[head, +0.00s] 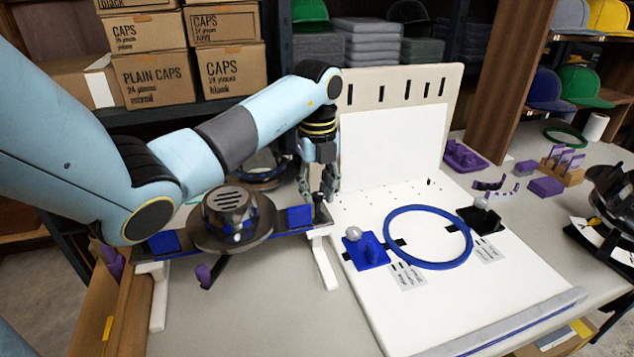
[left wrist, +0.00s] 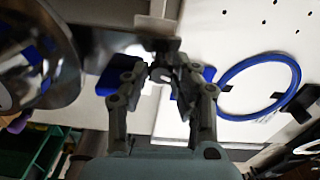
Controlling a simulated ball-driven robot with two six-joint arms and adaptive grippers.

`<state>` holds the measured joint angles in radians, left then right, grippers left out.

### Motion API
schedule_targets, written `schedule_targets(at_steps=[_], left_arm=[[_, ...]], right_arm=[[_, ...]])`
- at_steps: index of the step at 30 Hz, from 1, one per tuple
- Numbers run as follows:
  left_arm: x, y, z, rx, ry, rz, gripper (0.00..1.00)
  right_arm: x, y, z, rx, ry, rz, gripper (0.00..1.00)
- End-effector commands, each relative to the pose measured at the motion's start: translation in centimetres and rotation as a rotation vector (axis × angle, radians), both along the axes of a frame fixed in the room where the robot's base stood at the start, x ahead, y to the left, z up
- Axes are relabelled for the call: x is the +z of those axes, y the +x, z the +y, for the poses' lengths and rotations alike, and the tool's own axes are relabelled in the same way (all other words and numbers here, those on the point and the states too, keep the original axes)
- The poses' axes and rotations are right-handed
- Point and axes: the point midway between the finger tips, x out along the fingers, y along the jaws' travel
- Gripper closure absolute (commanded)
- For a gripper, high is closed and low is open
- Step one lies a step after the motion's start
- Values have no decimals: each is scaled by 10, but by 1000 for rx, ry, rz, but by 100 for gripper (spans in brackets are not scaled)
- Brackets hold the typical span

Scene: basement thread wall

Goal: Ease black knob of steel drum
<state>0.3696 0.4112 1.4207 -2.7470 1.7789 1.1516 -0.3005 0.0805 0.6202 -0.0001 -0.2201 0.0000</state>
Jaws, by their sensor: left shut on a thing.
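The steel drum (head: 238,213) is a shiny round body with a slotted top, set on a dark bar with blue blocks; its rim also shows in the left wrist view (left wrist: 50,60). The black knob (head: 318,214) stands at the bar's right end, beside a blue block (head: 299,216). My left gripper (head: 321,196) points down at the knob, its fingers closed around the knob's upper part. In the left wrist view, the fingers (left wrist: 162,76) meet at a small dark piece, partly hidden by them. My right gripper is not clearly in view.
A white board (head: 420,310) with a blue ring (head: 389,237), a blue holder (head: 366,250) and a black holder (head: 480,219) lies right of the bar. An upright white panel (head: 392,137) stands behind. Cap boxes (head: 231,72) fill the shelf at back left.

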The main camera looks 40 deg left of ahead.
Motion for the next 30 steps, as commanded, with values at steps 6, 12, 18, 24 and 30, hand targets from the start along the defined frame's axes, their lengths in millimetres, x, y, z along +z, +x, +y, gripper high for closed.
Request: schedule_targets(at_steps=[6,12,18,24,30], left_arm=[[1,0,-1,119,-3,-1,100],[0,0,-1,180,-2,-1,100],[0,1,-1,202,-2,-1,100],[0,1,-1,203,-2,-1,100],[0,1,-1,203,-2,-2,68]], right_arm=[[10,2,-1,0,-1,-2,46],[13,2,-1,0,-1,-3,46],[14,2,-1,0,-1,-4,46],[14,2,-1,0,-1,-4,46],[13,2,0,0,0,-4,46]])
